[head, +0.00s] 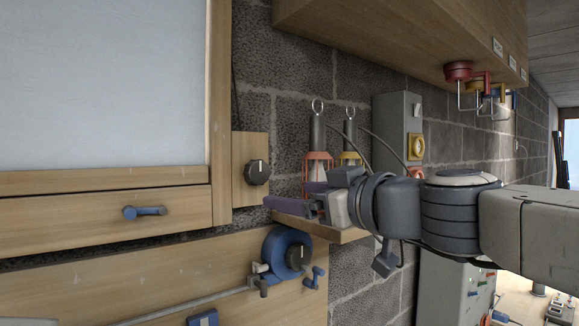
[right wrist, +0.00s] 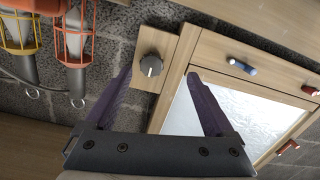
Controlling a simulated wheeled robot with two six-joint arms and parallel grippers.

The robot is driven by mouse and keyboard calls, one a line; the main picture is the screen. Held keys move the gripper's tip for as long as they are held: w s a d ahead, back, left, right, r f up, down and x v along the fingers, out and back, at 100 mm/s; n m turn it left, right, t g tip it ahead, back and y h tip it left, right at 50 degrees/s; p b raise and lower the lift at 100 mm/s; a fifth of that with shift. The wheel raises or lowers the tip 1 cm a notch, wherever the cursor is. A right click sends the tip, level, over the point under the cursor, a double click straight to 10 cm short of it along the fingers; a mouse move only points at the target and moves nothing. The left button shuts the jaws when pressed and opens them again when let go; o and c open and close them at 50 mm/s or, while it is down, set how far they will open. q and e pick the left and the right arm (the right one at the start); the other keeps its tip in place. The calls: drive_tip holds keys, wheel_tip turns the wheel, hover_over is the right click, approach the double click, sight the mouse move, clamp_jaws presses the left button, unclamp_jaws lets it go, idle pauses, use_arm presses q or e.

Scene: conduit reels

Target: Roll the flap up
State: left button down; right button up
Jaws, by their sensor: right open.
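A pale grey-white panel (head: 105,85) in a wooden frame fills the left of the head view and looks like the flap; it also shows in the right wrist view (right wrist: 240,110). A black knob (head: 257,172) sits on a small wooden plate (head: 245,200) just right of the frame. My right gripper (head: 298,192) has purple fingers, is open and empty, and points left toward the knob. In the right wrist view the knob (right wrist: 151,65) appears between the fingertips, and no contact shows. My left gripper is out of view.
A blue handle (head: 145,212) is on the lower frame. A blue reel (head: 287,253) sits below the knob. Two caged lamps, orange (head: 317,165) and yellow (head: 349,157), stand on a shelf (head: 320,231) behind my gripper. A wooden cabinet (head: 400,35) overhangs above.

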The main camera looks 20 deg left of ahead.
sight(260, 174)
drive_tip(key=shift+t, duration=0.3)
drive_tip(key=w+a+r+p, duration=0.1)
drive_tip(key=w+a, duration=0.1)
drive_tip(key=w+a+p, duration=0.1)
drive_tip(key=w+a, duration=0.1)
drive_tip(key=a, duration=0.1)
drive_tip(key=w+a+r+p, duration=0.1)
drive_tip(key=w+a+p, duration=0.1)
drive_tip(key=w, duration=0.1)
drive_tip(key=shift+a+r, duration=0.25)
drive_tip(key=shift+r, duration=0.05)
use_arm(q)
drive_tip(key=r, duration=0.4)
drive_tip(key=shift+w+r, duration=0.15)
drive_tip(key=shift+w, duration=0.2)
use_arm(e)
drive_tip(key=shift+w+a+f, duration=0.1)
drive_tip(key=shift+w+a, duration=0.05)
drive_tip(key=shift+a, duration=0.2)
drive_tip(key=c, duration=1.4)
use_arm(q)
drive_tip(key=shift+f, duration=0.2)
